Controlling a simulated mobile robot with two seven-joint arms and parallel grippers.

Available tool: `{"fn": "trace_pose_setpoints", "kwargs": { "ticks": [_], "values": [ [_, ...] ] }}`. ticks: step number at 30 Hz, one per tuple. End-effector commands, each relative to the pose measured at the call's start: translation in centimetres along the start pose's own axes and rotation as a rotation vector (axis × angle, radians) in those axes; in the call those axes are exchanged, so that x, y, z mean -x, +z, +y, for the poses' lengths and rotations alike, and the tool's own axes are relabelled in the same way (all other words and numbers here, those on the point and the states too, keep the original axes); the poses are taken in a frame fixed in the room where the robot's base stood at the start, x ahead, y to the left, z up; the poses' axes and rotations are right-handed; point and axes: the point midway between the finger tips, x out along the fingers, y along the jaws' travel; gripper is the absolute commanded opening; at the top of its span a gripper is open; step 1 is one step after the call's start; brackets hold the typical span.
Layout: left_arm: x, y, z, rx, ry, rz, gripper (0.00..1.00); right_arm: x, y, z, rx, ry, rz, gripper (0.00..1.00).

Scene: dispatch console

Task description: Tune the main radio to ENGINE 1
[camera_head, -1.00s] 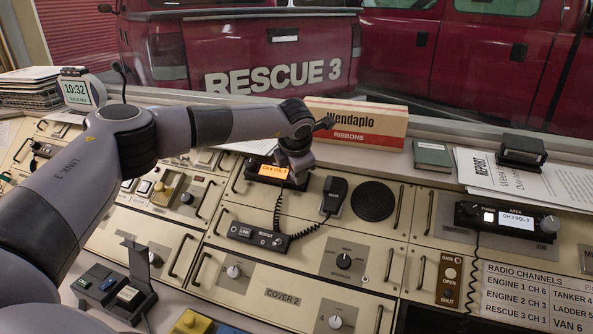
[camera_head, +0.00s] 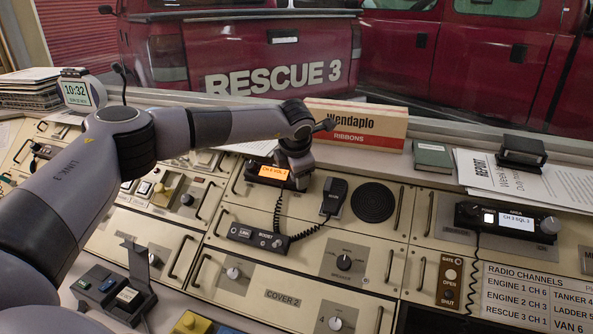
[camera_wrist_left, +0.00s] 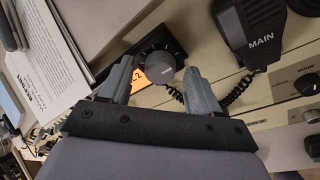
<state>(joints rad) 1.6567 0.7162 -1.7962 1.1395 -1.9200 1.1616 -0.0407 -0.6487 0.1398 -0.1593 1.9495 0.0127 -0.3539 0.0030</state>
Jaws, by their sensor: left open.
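The main radio (camera_head: 270,172), with a lit orange display, sits on the console's back panel in the head view. Its display reads roughly CH 4, but the text is too small to be sure. In the left wrist view, the grey round knob (camera_wrist_left: 160,68) of the radio is beside the orange display (camera_wrist_left: 138,78). My left gripper (camera_wrist_left: 157,70) is open, with one finger on each side of the knob; I cannot tell whether they touch it. In the head view my left gripper (camera_head: 296,172) is at the radio's right end. My right gripper is not in view.
A hand microphone marked MAIN (camera_wrist_left: 262,30) hangs beside the radio on a coiled cord. A channel card (camera_head: 530,295) lists ENGINE 1 as CH 6. Another radio (camera_head: 508,220) stands at right with a white display. A ribbon box (camera_head: 355,125) stands behind my wrist.

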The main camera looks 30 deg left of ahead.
Motion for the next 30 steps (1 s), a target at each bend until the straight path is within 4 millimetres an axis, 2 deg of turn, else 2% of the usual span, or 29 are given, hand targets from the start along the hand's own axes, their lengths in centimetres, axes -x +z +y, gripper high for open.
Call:
{"fn": "trace_pose_setpoints", "kwargs": {
  "ticks": [15, 30],
  "values": [
    [6.5, 0.0, 0.1, 0.002, 0.002, -0.003, 0.62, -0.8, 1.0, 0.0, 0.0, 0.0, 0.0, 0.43],
    [7.0, 0.0, 0.1, 0.001, 0.001, -0.002, 0.62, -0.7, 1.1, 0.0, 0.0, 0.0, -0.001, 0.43]
  ]
}}
